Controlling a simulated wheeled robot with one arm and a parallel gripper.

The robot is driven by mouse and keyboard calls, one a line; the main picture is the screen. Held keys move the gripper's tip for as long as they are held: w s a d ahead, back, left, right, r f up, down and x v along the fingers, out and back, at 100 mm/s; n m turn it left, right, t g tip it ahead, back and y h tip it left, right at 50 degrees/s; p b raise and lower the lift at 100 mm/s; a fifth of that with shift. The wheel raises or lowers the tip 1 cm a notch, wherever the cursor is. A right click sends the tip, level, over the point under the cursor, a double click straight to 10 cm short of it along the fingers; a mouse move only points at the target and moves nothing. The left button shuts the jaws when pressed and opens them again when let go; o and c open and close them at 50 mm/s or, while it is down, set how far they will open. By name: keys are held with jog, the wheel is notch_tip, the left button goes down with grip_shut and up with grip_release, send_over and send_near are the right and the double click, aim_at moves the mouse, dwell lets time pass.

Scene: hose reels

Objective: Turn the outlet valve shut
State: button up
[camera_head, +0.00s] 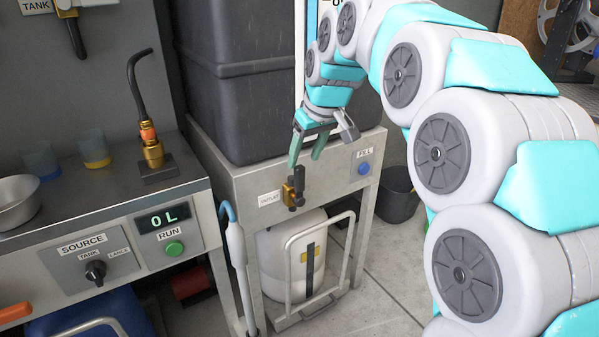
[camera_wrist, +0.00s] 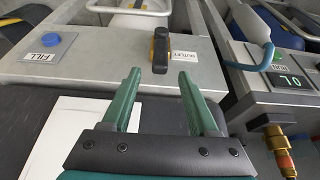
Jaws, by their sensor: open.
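The outlet valve (camera_head: 289,190) is on the front of the grey metal stand, beside the OUTLET label (camera_head: 269,199). It has a brass body and a black handle that looks roughly upright in the head view. In the wrist view the black handle (camera_wrist: 161,45) lies just beyond the fingertips, in line with the gap between them. My gripper (camera_head: 306,160) is open and empty, above the valve and apart from it. Its two green fingers also show in the wrist view (camera_wrist: 158,76).
A blue FILL button (camera_head: 364,169) is right of the valve on the same stand (camera_head: 330,180). A dark tank (camera_head: 240,90) stands on top. A white container (camera_head: 290,260) sits below. The bench at left holds a SOURCE knob (camera_head: 95,271) and green RUN button (camera_head: 174,248).

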aim_at(301, 167)
jog(key=x, duration=0.6)
jog(key=shift+f, duration=0.35)
jog(key=shift+c, duration=0.2)
grip_shut()
jog(key=shift+r, duration=0.1)
dwell(0.7)
